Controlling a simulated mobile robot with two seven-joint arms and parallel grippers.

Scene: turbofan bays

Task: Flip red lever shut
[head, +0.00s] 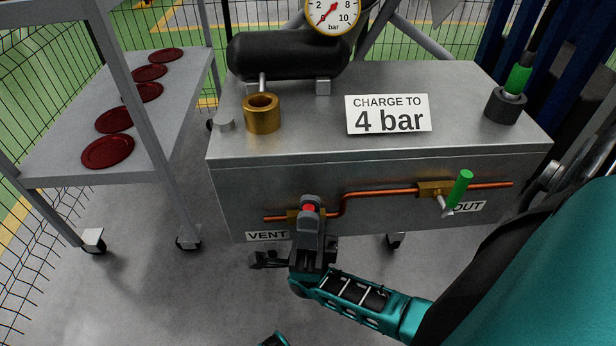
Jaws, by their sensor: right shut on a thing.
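The red lever (309,208) is on the copper pipe at the VENT label (266,236), on the front of the metal box. Only a small red part of it shows; my gripper hides the rest, so I cannot tell its angle. My right gripper (310,212) is shut on the red lever. My left gripper is not in view.
A green lever (459,189) stands tilted upward on the pipe's right valve, near the OUT label (470,207). On the box (290,120) are a brass cup (262,114), a "CHARGE TO 4 bar" sign (388,114) and a black cylinder (288,54) with a gauge (332,13). A cart (65,150) holding several red discs stands left.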

